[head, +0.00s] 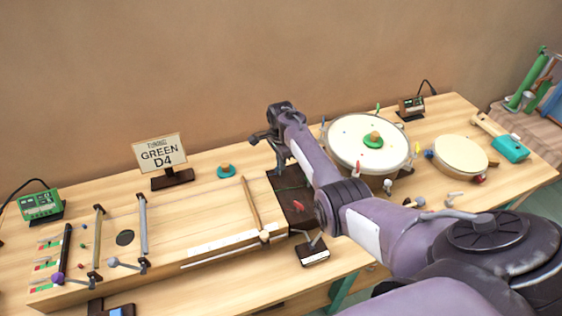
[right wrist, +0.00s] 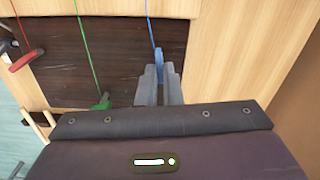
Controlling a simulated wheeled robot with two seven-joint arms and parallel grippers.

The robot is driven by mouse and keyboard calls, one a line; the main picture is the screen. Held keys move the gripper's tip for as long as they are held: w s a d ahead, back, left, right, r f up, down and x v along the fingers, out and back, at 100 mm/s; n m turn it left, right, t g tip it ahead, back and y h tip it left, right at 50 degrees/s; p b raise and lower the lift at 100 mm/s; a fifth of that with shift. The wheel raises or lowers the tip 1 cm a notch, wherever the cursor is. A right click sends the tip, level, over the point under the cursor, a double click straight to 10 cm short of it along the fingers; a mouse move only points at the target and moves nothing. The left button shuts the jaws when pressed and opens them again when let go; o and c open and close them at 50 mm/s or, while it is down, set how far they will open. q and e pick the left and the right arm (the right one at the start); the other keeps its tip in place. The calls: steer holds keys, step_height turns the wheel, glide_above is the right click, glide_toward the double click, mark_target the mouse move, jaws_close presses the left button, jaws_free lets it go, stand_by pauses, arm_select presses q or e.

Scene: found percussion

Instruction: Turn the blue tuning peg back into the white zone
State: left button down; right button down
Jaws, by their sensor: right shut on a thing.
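The blue tuning peg (right wrist: 159,66) stands at the end of a blue string (right wrist: 150,20) in the right wrist view. My right gripper (right wrist: 160,88) is shut on it, with the two grey fingers on either side of the peg. In the head view my right gripper (head: 276,152) is over the far edge of the dark peg panel (head: 284,186), and the blue peg is hidden there. A green peg (right wrist: 103,102) and a red peg (right wrist: 26,60) sit to the left of it. I cannot make out a white zone by the blue peg. My left gripper is not in view.
A large drum (head: 350,150) stands right of my right arm, with a smaller drum (head: 461,155) beyond. A sign reading GREEN D4 (head: 160,152) stands behind.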

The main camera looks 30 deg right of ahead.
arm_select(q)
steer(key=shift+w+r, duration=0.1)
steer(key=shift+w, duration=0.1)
arm_select(e)
steer(key=shift+n, duration=0.3)
steer(key=shift+r+n, duration=0.1)
steer(key=shift+n, duration=0.4)
steer(key=n+p, duration=0.1)
steer(key=n, duration=0.2)
steer(key=shift+w, duration=0.15)
steer(key=n+p, duration=0.1)
steer(key=n, duration=0.4)
steer(key=shift+w, duration=0.1)
steer(key=n, duration=0.4)
steer(key=shift+a, duration=0.15)
steer(key=n, duration=0.7)
steer(key=shift+a+n, duration=0.1)
steer(key=shift+n, duration=0.3)
steer(key=n, duration=0.3)
arm_select(q)
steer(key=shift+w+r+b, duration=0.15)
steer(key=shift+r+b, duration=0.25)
steer(key=shift+b, duration=0.1)
arm_select(e)
steer(key=shift+a+n, duration=0.15)
steer(key=shift+n, duration=2.05)
